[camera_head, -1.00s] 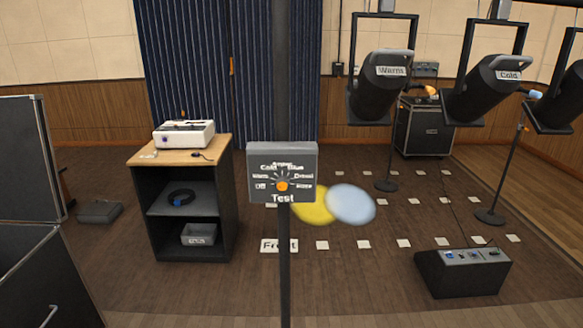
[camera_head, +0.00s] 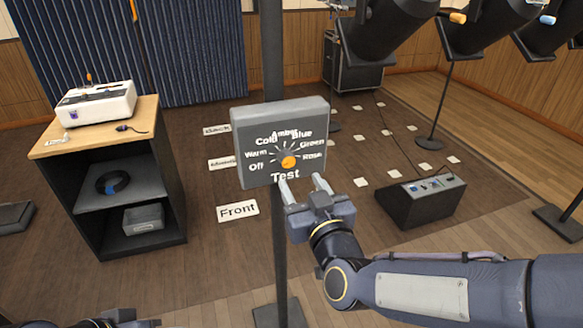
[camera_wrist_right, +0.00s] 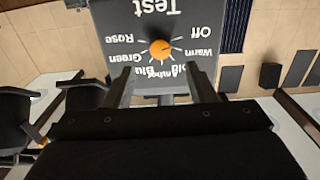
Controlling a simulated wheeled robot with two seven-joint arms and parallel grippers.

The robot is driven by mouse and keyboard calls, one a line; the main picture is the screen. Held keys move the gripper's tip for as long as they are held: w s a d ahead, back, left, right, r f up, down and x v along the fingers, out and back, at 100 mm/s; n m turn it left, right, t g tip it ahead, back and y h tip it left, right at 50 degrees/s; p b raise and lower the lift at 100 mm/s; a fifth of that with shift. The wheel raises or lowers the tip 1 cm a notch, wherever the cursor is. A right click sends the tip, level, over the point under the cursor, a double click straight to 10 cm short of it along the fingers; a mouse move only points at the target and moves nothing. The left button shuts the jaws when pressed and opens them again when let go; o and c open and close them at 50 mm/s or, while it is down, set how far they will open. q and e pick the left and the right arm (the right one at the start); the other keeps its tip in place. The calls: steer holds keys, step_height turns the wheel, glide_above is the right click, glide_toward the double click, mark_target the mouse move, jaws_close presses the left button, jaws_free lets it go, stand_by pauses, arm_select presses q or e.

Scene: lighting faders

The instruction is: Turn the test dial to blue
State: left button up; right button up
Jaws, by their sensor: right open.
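The grey test dial box (camera_head: 243,165) stands on a post in the middle of the head view, marked Off, Warm, Cold, Amber, Blue, Green and Rose. Its orange knob (camera_head: 289,162) is at the centre of the labels; which label it points to is unclear. In the right wrist view the box is upside down and the knob (camera_wrist_right: 162,50) shows ahead, between the fingers. My right gripper (camera_head: 302,182) is open and empty, just below and in front of the box, apart from the knob. Only a dark bit of my left arm's end shows at the bottom left; its fingers are hidden.
A wooden-topped shelf unit (camera_head: 112,127) with a white device (camera_head: 97,104) stands at the left. A black control box (camera_head: 420,203) lies on the floor at the right. Stage lamps (camera_head: 385,30) hang at the upper right. The box's post rises above and below it.

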mark_target(289, 163)
steer(key=x, duration=0.7)
steer(key=shift+w, duration=0.1)
steer(key=shift+c, duration=0.4)
